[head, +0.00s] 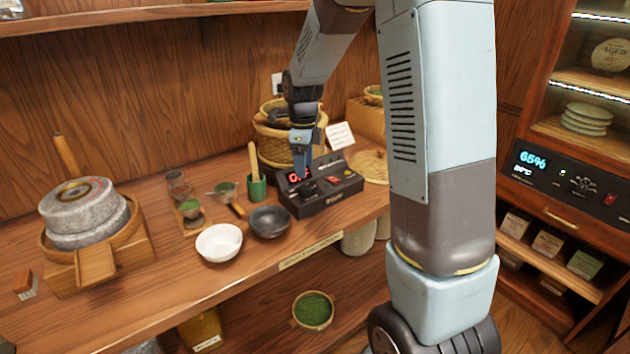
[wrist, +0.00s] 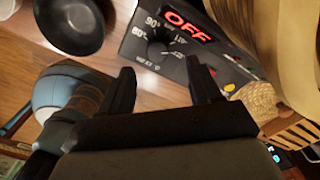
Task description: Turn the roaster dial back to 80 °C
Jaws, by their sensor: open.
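The roaster control box (head: 325,196) is a black panel on the wooden counter, with a red lit display (wrist: 187,25) that reads OFF in the wrist view. My gripper (head: 302,172) points down over the box and partly covers the display in the head view. In the wrist view its two dark fingers (wrist: 160,68) are apart, with the dial just beyond the gap between them. Contact with the dial is not visible.
A dark bowl (head: 269,222) and a white bowl (head: 219,243) stand left of the box. A green cup with a whisk (head: 257,186) is close to its left. Baskets (head: 275,135) stand behind. A stone mill (head: 82,212) is far left.

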